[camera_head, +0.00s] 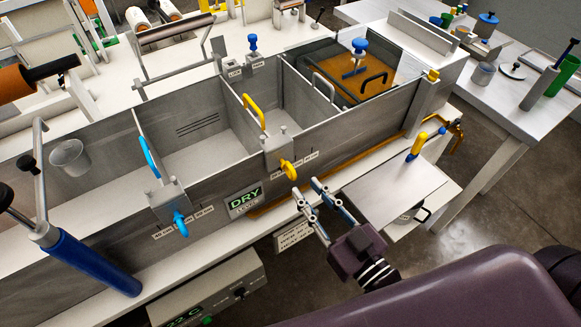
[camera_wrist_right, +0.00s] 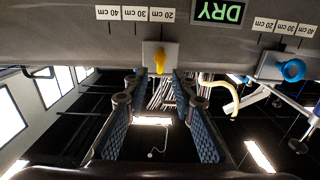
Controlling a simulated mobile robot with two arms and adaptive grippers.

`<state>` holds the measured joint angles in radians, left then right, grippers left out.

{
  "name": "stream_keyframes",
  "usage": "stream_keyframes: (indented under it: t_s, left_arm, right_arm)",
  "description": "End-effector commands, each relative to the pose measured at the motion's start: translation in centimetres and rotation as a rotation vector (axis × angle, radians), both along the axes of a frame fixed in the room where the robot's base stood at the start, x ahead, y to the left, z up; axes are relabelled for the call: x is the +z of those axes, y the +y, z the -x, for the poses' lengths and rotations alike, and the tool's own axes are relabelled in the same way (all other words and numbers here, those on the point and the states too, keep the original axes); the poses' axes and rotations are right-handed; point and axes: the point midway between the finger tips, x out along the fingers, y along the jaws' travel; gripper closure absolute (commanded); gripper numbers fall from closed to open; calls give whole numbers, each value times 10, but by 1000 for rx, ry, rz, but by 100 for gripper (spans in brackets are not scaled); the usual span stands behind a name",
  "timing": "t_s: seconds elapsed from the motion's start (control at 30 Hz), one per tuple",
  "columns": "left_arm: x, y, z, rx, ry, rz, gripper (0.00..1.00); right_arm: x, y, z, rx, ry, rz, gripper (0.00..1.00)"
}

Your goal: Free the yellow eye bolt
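The yellow eye bolt (camera_head: 289,169) sticks out from a grey clamp block on the near wall of the metal bath (camera_head: 225,185), right of the DRY sign. It also shows in the right wrist view (camera_wrist_right: 159,60), centred ahead of the fingers. My right gripper (camera_head: 307,188) is open and empty, its two blue-padded fingers pointing at the bolt from the near right. In the right wrist view my right gripper (camera_wrist_right: 154,80) has its fingertips on either side of the bolt's line, apart from it. My left gripper is not in view.
A blue eye bolt (camera_head: 181,222) sits on another block to the left. A yellow handle (camera_head: 254,112) and a blue handle (camera_head: 149,157) rise behind the wall. A metal plate with a yellow-handled tool (camera_head: 419,144) lies right of the gripper. Open space lies before the bath wall.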

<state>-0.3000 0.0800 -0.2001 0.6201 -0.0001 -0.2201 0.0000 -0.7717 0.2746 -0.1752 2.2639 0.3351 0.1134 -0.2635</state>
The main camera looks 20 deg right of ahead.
Motion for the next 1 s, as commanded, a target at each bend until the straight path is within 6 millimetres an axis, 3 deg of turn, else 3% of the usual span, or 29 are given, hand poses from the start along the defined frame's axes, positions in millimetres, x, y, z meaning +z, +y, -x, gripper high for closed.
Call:
stream_keyframes:
  t_s: [0.17, 0.6, 1.0]
  left_arm:
    - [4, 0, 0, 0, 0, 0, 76]
    - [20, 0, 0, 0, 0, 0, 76]
    - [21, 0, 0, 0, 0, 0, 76]
  right_arm:
    - [5, 3, -10, -1, -9, -2, 76]
    - [4, 18, -64, 0, -5, -3, 76]
    - [2, 22, -75, 0, -5, -1, 76]
